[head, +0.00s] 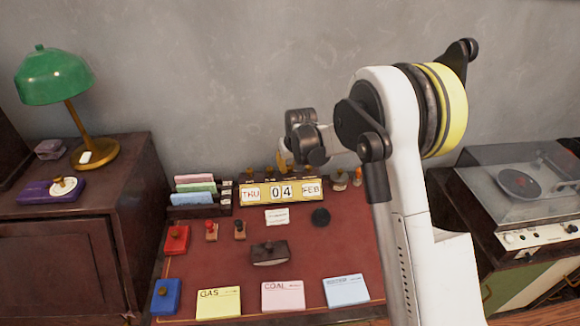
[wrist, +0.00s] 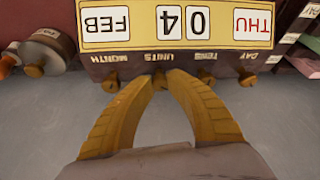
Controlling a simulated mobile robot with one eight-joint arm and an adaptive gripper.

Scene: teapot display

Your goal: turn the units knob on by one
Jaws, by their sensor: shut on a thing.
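The calendar (head: 281,191) stands at the back of the desk in the head view and reads THU 04 FEB. It appears upside down in the wrist view (wrist: 183,38), with labels MONTH, UNITS, TENS and DAY along its top. The small brass units knob (wrist: 160,81) sits at the UNITS label. My gripper (wrist: 163,76) has its two yellow fingers closed together at this knob, shut on it. The fingertips hide part of the knob. In the head view my gripper (head: 284,163) is behind the calendar, partly hidden by my wrist.
The month knob (wrist: 111,83), tens knob (wrist: 206,77) and day knob (wrist: 248,79) are close on both sides. The grey wall (head: 200,90) is behind.

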